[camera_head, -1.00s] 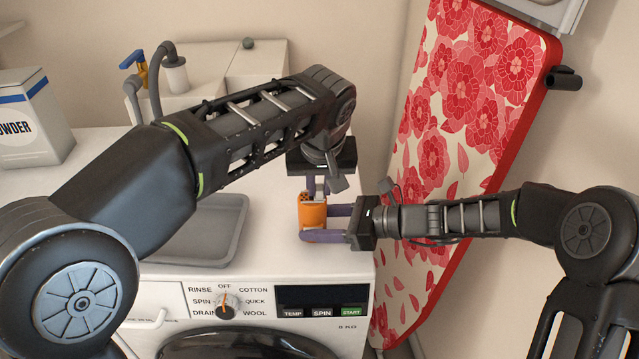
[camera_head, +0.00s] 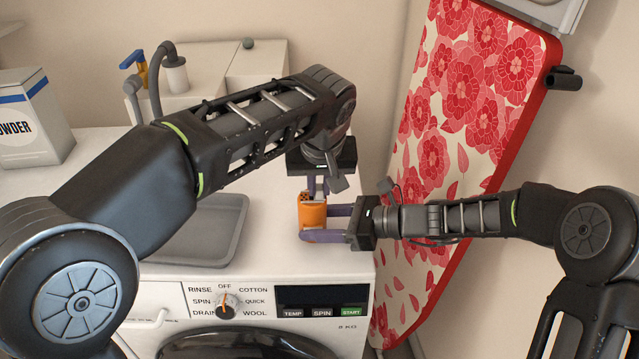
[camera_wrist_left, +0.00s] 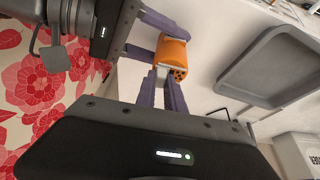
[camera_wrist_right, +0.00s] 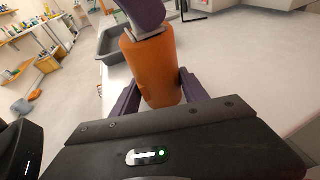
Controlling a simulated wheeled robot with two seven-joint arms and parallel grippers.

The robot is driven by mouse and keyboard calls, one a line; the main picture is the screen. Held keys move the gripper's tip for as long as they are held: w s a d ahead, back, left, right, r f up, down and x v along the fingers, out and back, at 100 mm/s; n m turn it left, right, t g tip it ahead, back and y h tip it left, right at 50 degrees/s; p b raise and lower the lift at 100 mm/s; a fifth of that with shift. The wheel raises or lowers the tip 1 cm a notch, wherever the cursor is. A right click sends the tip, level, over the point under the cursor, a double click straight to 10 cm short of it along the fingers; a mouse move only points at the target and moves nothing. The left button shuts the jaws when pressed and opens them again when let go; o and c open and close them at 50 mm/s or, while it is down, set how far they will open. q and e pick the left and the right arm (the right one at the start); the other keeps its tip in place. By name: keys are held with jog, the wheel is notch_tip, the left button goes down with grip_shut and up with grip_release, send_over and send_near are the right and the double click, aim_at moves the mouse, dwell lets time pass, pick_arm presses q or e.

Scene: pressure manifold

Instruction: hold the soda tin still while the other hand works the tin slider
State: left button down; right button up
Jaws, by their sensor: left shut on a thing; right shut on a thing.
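The orange soda tin (camera_head: 312,215) stands upright on the white top near the front edge, with dark holes in its top. My right gripper (camera_head: 328,223) comes in from the right and is shut on the tin's body, one finger on each side. The right wrist view shows the tin (camera_wrist_right: 152,68) between its fingers. My left gripper (camera_head: 317,188) is above and behind the tin, its fingers pointing down. It is shut on the small pale tin slider (camera_wrist_left: 162,75) at the tin's top; the fingers partly hide this part.
A grey tray (camera_head: 205,250) lies left of the tin. A washing machine front (camera_head: 255,325) with a dial is below. A powder box (camera_head: 35,120) stands at the far left, and a floral ironing board (camera_head: 450,130) leans at the right.

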aim_at(301, 195)
pick_arm(q)
jog(key=shift+a, duration=0.1)
dwell(0.3)
jog(key=a, duration=0.3)
jog(key=shift+a, duration=0.2)
pick_arm(e)
jog(key=shift+d, duration=0.1)
pick_arm(q)
jog(key=c, duration=1.4)
grip_release()
jog(key=shift+d, duration=0.1)
jog(key=shift+s, duration=0.1)
jog(key=v, duration=1.2)
